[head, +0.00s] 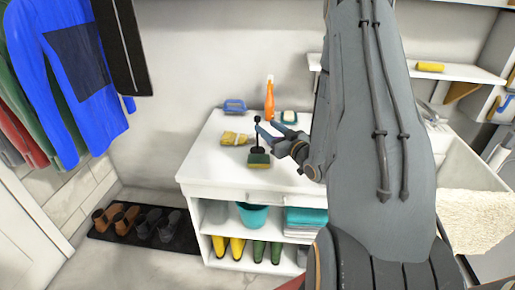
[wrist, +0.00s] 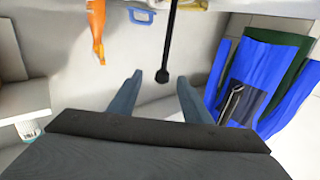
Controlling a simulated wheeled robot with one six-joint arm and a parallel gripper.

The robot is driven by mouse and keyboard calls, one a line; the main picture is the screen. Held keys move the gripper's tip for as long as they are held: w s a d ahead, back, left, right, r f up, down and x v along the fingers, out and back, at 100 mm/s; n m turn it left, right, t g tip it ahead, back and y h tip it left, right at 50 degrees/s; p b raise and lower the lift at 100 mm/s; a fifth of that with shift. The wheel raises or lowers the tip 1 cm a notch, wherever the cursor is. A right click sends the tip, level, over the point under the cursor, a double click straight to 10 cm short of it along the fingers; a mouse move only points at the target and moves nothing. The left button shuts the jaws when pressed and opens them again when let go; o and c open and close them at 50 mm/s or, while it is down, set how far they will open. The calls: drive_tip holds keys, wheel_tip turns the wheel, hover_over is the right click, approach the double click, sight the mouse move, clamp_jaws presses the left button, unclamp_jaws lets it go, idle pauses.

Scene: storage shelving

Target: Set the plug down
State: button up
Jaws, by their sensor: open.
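The plug appears to be the black piece with a thin upright handle and round knob (head: 257,120) on the white counter. Its handle also shows in the wrist view (wrist: 169,40), with the knob between my fingertips in the picture. A gap shows on both sides of the knob, so nothing is gripped.
Boots and a teal bucket (head: 253,215) sit below. Bare counter lies left of the sponge.

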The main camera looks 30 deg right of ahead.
sight(260, 121)
drive_tip(key=w, duration=0.1)
drive_tip(key=w+p, duration=0.1)
drive_tip(key=w, duration=0.1)
drive_tip(key=w+a+p, duration=0.1)
drive_tip(key=w, duration=0.1)
drive_tip(key=shift+r, duration=0.35)
drive_tip(key=shift+w, duration=0.6)
clamp_jaws()
